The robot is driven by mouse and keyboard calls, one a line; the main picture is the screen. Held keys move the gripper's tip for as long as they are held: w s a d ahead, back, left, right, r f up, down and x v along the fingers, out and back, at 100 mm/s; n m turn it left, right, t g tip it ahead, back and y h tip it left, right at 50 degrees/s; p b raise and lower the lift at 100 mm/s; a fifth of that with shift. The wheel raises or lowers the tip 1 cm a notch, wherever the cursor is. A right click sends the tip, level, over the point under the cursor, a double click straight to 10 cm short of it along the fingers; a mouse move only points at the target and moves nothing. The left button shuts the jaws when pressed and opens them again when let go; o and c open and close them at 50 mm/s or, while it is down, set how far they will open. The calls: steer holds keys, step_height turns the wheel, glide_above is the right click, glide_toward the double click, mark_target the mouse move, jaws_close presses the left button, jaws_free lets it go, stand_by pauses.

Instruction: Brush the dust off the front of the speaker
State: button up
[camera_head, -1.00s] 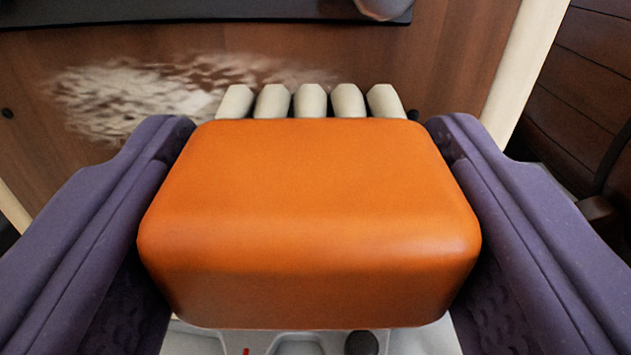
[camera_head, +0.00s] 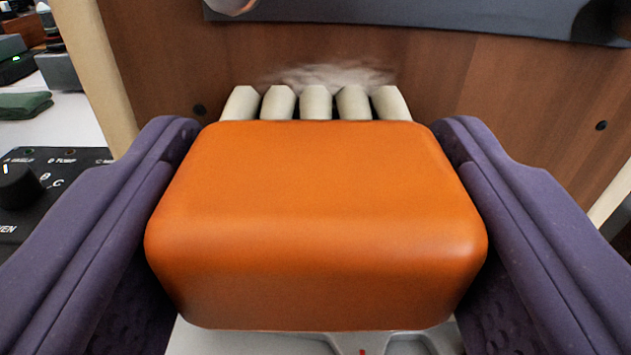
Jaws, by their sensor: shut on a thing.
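My gripper (camera_head: 316,215) has its two purple fingers shut on the orange block-shaped handle of a brush (camera_head: 316,190). The brush's pale bristle tufts (camera_head: 316,103) point ahead, at the wooden front of the speaker (camera_head: 430,85). A thin whitish patch of dust (camera_head: 330,75) shows on the wood just above the tufts. I cannot tell whether the tufts touch the wood. The brush hides the lower part of the speaker front.
A dark panel (camera_head: 450,22) crosses the top of the speaker front. A black box with a knob (camera_head: 20,185) stands at the left. Behind it, a green cloth (camera_head: 22,105) and grey devices (camera_head: 60,70) lie on a white table (camera_head: 75,125). A pale post (camera_head: 90,75) edges the speaker.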

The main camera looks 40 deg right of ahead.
steer(key=shift+w+a, duration=0.6)
steer(key=shift+a, duration=0.3)
steer(key=shift+p+v, duration=0.4)
steer(key=shift+v, duration=2.55)
steer(key=v, duration=0.3)
steer(key=shift+x, duration=3.5)
